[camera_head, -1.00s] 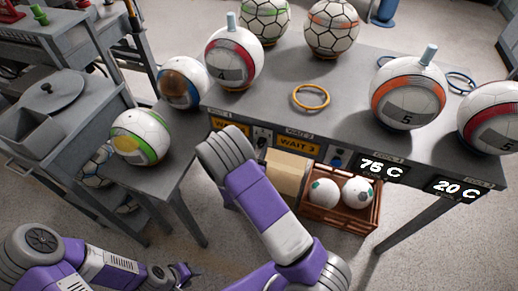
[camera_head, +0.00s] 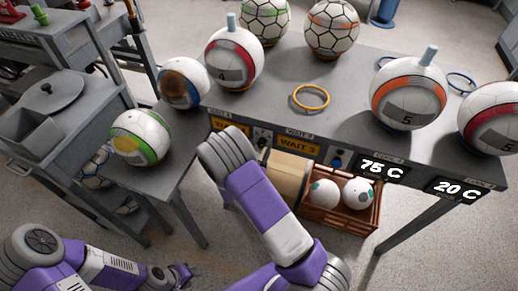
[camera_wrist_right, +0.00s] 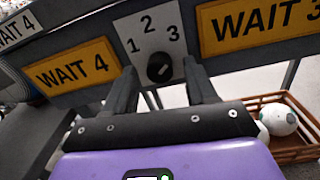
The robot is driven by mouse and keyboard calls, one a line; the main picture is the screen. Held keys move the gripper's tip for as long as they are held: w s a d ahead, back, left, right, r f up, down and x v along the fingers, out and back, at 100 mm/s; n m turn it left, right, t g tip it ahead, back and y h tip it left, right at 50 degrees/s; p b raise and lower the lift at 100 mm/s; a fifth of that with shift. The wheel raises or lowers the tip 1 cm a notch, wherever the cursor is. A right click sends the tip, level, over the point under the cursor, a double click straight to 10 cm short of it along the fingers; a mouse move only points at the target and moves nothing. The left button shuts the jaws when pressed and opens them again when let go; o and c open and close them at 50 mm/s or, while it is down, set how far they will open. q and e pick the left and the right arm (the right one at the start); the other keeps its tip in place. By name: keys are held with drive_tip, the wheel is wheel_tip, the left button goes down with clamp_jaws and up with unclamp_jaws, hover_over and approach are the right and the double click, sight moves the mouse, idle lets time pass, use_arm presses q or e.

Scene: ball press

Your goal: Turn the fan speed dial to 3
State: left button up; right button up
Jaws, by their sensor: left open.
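The fan speed dial is a black round knob (camera_wrist_right: 160,68) on a pale plate (camera_wrist_right: 150,38) marked 1, 2 and 3, on the table's front panel. A small pale mark shows on the knob, but I cannot tell which number it points at. My right gripper (camera_wrist_right: 161,82) is open, its two dark fingers apart on either side of the knob, with gaps to it in the picture. In the head view the plate (camera_head: 262,136) shows beside my right wrist, and my right fingers are hidden. My left gripper (camera_head: 187,274) is open and empty, low at the left, away from the table.
Yellow WAIT 4 (camera_wrist_right: 73,70) and WAIT 3 (camera_wrist_right: 262,22) signs flank the plate. A brown crate (camera_head: 345,217) with balls stands below the panel. Several balls, a yellow ring (camera_head: 310,92) and temperature displays (camera_head: 383,169) are on the table. Open floor lies at the lower right.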

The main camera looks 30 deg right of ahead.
drive_tip(key=p+v, duration=0.1)
drive_tip(key=v, duration=0.6)
drive_tip(key=shift+s+a, duration=0.2)
drive_tip(key=shift+a, duration=0.05)
idle(0.3)
